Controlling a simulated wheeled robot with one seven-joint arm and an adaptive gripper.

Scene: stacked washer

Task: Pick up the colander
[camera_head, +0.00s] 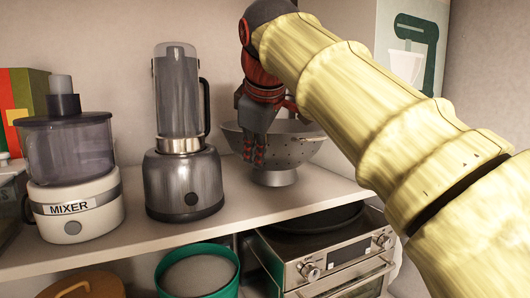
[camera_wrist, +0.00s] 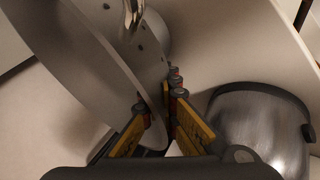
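The grey metal colander (camera_head: 302,152) stands upright on its foot on the shelf in the head view, with small holes in its wall. It also shows at the upper left of the wrist view (camera_wrist: 95,62), with its rim running diagonally. My gripper (camera_head: 254,160) points down at the colander's near left side and overlaps its wall in the head view. In the wrist view my gripper's fingertips (camera_wrist: 158,103) are a small distance apart, close beside the rim. I cannot tell whether they touch or clamp the wall.
A blender (camera_head: 183,180) stands just left of the colander, and a food mixer (camera_head: 75,207) is further left. A box (camera_head: 408,50) stands behind my arm. Below the shelf (camera_head: 125,238) are a toaster oven (camera_head: 345,258) with a dark pan on it and a green pot (camera_head: 165,270).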

